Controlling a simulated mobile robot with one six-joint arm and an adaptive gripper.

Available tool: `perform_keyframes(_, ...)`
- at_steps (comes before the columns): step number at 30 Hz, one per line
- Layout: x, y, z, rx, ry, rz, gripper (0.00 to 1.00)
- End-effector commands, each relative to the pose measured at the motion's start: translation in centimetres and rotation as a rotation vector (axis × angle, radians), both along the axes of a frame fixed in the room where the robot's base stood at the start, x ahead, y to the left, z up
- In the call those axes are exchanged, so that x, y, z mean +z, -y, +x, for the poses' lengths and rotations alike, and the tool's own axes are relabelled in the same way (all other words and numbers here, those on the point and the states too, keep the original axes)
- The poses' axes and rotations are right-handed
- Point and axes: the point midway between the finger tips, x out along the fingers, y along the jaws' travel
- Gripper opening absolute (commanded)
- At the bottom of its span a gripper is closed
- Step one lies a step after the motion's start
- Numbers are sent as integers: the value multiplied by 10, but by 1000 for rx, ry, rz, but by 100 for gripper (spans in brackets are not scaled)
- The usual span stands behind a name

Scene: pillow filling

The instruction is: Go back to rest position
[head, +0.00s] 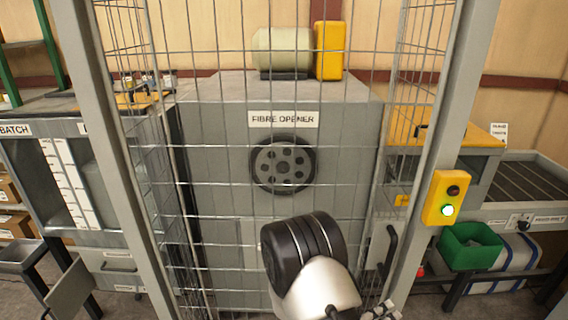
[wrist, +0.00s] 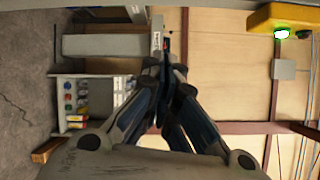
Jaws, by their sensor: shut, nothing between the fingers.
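My gripper (wrist: 162,68) fills the middle of the wrist view. Its fingers are shut against each other and hold nothing. In the head view my arm shows at the bottom centre, in front of the mesh fence, and the gripper is largely out of sight there. A yellow control box (head: 441,198) with a lit green button is mounted on the right fence post, to the right of my arm. The yellow box also shows at the top right of the wrist view (wrist: 290,16), apart from the fingers.
A wire mesh fence (head: 215,205) with grey posts stands in front of the grey fibre opener (head: 340,150). A green bin (head: 470,246) and a roller conveyor (head: 520,182) are at the right. A bench marked BATCH (head: 18,130) is at the left. Shelves (wrist: 85,100) show in the wrist view.

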Motion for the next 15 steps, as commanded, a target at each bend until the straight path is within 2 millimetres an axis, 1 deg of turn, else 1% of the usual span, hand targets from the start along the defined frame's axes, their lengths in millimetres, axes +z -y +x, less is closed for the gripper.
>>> perform_keyframes(1,24,10,-8,-82,99,57,0)
perform_keyframes(3,50,23,-26,-208,244,141,0)
perform_keyframes(5,69,31,-44,-315,370,213,0)
perform_keyframes(6,79,36,-56,-385,456,263,0)
perform_keyframes(8,93,40,-76,-491,586,335,0)
perform_keyframes(9,101,41,-89,-563,675,382,0)
perform_keyframes(11,110,41,-108,-670,809,455,0)
perform_keyframes(12,116,39,-120,-742,899,501,0)
perform_keyframes(15,125,31,-148,-920,1123,620,0)
